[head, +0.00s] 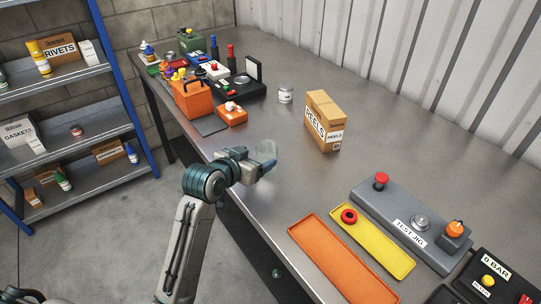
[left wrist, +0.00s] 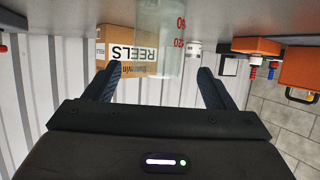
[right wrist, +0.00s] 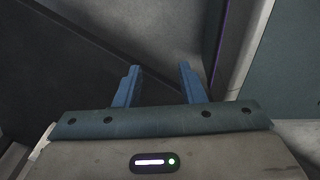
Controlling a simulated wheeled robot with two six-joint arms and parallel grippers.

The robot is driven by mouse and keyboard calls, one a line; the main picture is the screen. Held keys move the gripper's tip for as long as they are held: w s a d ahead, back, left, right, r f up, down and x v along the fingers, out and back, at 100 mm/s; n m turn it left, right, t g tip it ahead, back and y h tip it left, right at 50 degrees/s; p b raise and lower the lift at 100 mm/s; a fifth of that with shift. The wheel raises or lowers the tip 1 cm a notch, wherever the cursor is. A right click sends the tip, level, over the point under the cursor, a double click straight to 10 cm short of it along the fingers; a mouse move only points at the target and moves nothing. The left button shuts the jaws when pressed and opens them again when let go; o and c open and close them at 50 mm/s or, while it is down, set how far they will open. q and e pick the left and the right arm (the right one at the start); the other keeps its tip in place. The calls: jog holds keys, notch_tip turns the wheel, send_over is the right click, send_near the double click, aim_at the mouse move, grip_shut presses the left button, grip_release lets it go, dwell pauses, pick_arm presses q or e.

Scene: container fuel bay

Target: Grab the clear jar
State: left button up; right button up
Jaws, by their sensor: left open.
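The clear jar (head: 266,148) is see-through and stands on the bench near its front edge, just at the fingers of my left gripper (head: 266,165). In the left wrist view, which sees the bench upside down, the jar (left wrist: 160,40) has red measuring marks. It is in the gap between the open left fingers (left wrist: 156,80), with space on both sides; I cannot tell how deep between them it is. My right gripper (right wrist: 160,68) is open and empty over a dark surface, away from the bench top.
A REELS box (head: 325,122) and a small labelled jar (head: 286,93) stand behind the clear jar. An orange toolbox (head: 193,98) is to the left. Orange (head: 340,262) and yellow (head: 372,243) trays and a grey test jig (head: 410,222) are to the right.

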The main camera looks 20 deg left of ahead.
aim_at(271, 150)
pick_arm(q)
jog(key=shift+x, duration=0.95)
jog(key=shift+w+d+f, duration=0.1)
jog(key=shift+w+d, duration=0.05)
jog(key=shift+w, duration=0.1)
jog(key=shift+w+d+f+p, duration=0.1)
jog(key=shift+w+p, duration=0.2)
jog(key=shift+w, duration=0.05)
jog(key=p+x, duration=0.1)
jog(key=x, duration=0.2)
jog(key=shift+w+d, duration=0.15)
jog(key=shift+w+d+f, duration=0.15)
jog(key=shift+w+f, duration=0.15)
jog(key=shift+w, duration=0.25)
jog(key=shift+f, duration=0.1)
pick_arm(e)
jog(key=shift+s+a+r, duration=0.2)
jog(key=shift+s+r, duration=0.55)
jog(key=shift+r, duration=0.2)
pick_arm(q)
jog(key=shift+c, duration=0.7)
jog(key=c, duration=0.9)
pick_arm(e)
jog(key=shift+s, duration=0.2)
